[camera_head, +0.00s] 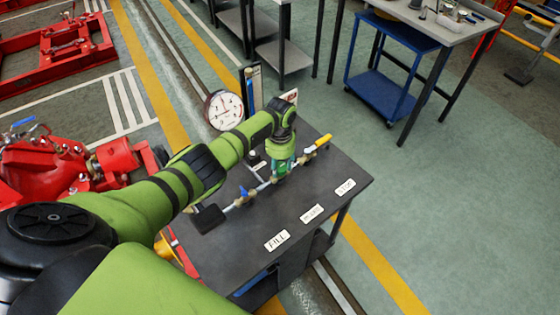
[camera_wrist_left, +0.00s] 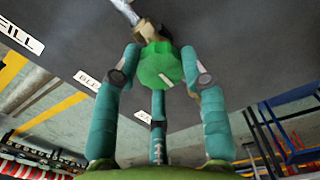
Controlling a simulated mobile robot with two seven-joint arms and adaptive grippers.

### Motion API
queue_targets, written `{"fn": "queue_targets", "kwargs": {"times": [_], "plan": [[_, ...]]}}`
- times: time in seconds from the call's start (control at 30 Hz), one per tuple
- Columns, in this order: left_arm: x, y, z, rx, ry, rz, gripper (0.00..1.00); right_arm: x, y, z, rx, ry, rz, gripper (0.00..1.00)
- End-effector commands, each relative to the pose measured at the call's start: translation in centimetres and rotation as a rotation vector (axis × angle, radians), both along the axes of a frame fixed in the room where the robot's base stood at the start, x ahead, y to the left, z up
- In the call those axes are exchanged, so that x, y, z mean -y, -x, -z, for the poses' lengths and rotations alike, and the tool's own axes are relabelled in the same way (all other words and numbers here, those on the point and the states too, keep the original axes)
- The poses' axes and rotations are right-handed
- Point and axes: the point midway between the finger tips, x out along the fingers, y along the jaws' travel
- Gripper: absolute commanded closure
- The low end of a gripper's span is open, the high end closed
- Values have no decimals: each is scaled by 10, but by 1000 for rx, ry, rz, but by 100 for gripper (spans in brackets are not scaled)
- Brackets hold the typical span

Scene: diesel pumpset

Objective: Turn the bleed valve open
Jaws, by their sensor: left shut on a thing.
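The bleed valve's round green knob (camera_wrist_left: 160,66) sits on a brass body on the pipe in the left wrist view, with a pale mark on its face. My left gripper (camera_head: 281,166) points down over the middle of the pipe on the dark bench. Its teal fingers (camera_wrist_left: 160,100) are around the knob, shut on it. In the head view the gripper mostly hides the knob. The middle label (camera_head: 312,213), partly readable as "BLE" in the left wrist view, lies in front of it. My right gripper is not in view.
A blue-handled valve (camera_head: 244,192) stands left of the gripper, and a yellow-handled valve (camera_head: 322,142) right of it. A round gauge (camera_head: 224,110) stands behind. The dark bench (camera_head: 235,247) also bears FILL (camera_head: 277,240) and STOP (camera_head: 345,187) labels.

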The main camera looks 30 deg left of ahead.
Motion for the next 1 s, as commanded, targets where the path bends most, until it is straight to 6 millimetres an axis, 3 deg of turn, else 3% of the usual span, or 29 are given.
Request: {"fn": "queue_targets", "kwargs": {"times": [0.5,1.0], "plan": [[1,-2,-2,3,3,-320,90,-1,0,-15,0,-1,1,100],[0,-3,-2,7,1,-370,90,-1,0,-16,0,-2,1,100]]}}
